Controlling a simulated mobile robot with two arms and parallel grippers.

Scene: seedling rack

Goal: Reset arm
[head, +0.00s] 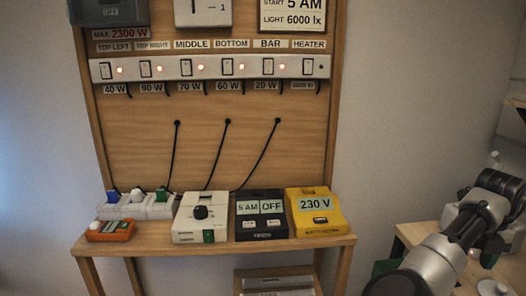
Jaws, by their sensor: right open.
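My right arm comes in at the lower right, silver and dark grey, bent at a dark joint. My right gripper (491,250) is at the far right, small and dark, partly behind the arm. It is open, with nothing seen in it. It is apart from the wooden stand with the devices, to its right, above or in front of a lower wooden surface; the exact height is hard to tell. My left gripper is not in view.
A wooden stand (130,242) holds an orange device (110,236), a white dial box (201,221), a black timer (262,226) and a yellow 230 V unit (330,228). Above is a switch strip (210,67) with lit red lamps. A wooden table (420,235) stands at right.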

